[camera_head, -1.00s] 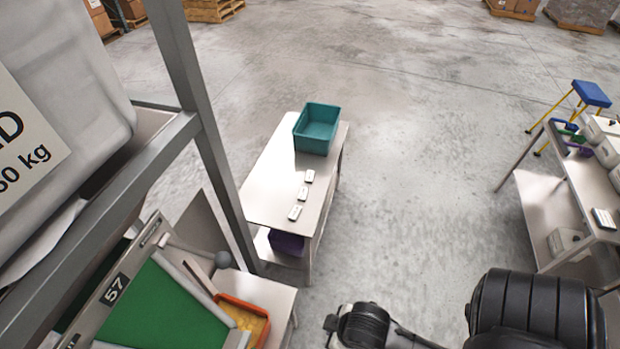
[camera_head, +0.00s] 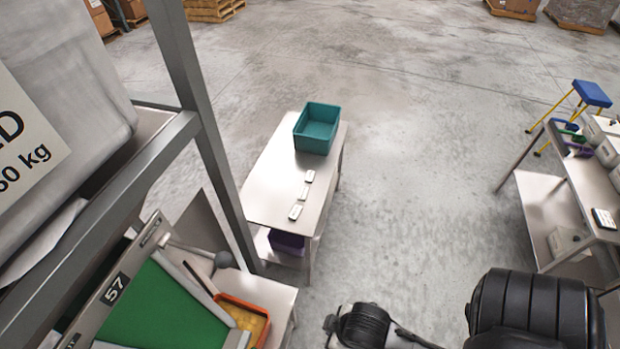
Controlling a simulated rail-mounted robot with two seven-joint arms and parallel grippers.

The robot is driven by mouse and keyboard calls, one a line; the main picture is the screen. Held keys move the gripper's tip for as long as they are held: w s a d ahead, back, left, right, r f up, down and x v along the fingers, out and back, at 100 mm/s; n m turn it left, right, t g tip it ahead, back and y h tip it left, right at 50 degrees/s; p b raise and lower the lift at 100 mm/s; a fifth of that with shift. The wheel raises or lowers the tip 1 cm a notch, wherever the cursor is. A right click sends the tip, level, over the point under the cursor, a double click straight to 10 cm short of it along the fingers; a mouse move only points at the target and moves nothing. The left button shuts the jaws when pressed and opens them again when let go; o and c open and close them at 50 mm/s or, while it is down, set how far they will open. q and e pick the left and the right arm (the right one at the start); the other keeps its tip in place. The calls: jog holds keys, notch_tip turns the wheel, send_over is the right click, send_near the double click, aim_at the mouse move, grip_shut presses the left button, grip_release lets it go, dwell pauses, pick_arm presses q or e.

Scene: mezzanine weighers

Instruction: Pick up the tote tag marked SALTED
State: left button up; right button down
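Three small white tags lie in a row on a light table in the head view: a far tag (camera_head: 310,176), a middle tag (camera_head: 303,191) and a near tag (camera_head: 295,212). Their markings are too small to read, so I cannot tell which says SALTED. The table (camera_head: 268,182) also bears a teal tote (camera_head: 317,128) at its far end. Parts of my black arm show at the bottom right, apart from the table. Neither gripper's fingers are in view.
A grey metal frame post (camera_head: 205,120) rises left of the table. An orange tray (camera_head: 246,318) and a green panel (camera_head: 165,308) are at lower left. Another table (camera_head: 590,190) with boxes and a blue stool (camera_head: 591,93) stand at right. The floor between the tables is clear.

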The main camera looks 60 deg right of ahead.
pick_arm(q)
jog(key=o, duration=1.1)
jog(key=shift+a, duration=0.2)
jog(key=shift+o, duration=0.2)
jog(key=shift+d, duration=0.1)
